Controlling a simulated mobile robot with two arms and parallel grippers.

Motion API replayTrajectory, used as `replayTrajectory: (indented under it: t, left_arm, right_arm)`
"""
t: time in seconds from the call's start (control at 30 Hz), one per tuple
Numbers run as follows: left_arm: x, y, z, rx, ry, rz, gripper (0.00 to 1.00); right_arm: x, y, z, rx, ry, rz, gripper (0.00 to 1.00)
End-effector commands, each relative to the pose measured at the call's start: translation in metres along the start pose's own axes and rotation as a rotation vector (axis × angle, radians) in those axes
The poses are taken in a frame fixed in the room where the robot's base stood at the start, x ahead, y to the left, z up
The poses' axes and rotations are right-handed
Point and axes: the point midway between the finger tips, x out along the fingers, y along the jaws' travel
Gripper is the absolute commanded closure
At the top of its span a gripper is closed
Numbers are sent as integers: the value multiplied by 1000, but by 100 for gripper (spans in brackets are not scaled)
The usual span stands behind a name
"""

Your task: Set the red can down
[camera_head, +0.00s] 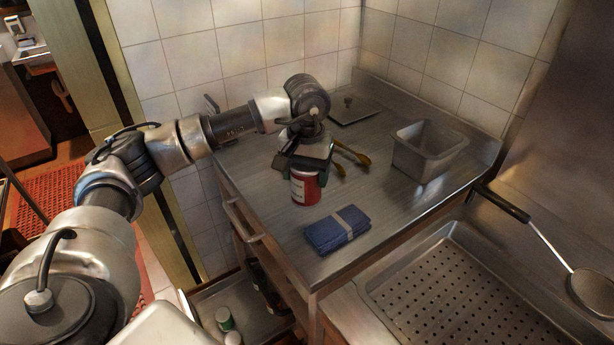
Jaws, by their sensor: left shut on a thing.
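The red can (305,188) with a pale label is upright at the left part of the steel counter (395,215). My left gripper (309,168) comes down over it from above and is shut on its upper part, hiding the can's top. The can's bottom is at or very close to the counter surface; I cannot tell whether it touches. My right gripper is not in view.
A folded blue cloth (337,230) lies just in front of the can. Yellow-handled tongs (352,155), a metal bin (428,150) and a flat lid (354,108) are behind and right. A perforated basin (455,295) and a skimmer (590,290) are at right.

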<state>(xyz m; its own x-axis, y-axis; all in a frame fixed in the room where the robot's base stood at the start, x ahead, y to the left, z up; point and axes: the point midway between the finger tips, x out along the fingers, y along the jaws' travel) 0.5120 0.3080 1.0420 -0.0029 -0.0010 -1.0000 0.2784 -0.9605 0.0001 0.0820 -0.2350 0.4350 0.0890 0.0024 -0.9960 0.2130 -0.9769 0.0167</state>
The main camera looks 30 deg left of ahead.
Motion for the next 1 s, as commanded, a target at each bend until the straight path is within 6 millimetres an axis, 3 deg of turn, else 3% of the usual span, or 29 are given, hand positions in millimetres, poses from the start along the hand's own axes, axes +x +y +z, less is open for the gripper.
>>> replayTrajectory:
  t: [0.2, 0.53, 0.97, 1.0]
  left_arm:
    - [14, -10, -22, 0, 1, 1, 66]
    - [51, -11, -23, 2, 1, 1, 66]
    - [60, -11, -23, 2, 3, 1, 66]
    - [59, -11, -23, 2, 2, 1, 26]
  right_arm:
    - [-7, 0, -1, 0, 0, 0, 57]
    - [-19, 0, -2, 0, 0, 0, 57]
    - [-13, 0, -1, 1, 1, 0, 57]
    - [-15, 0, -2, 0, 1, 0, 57]
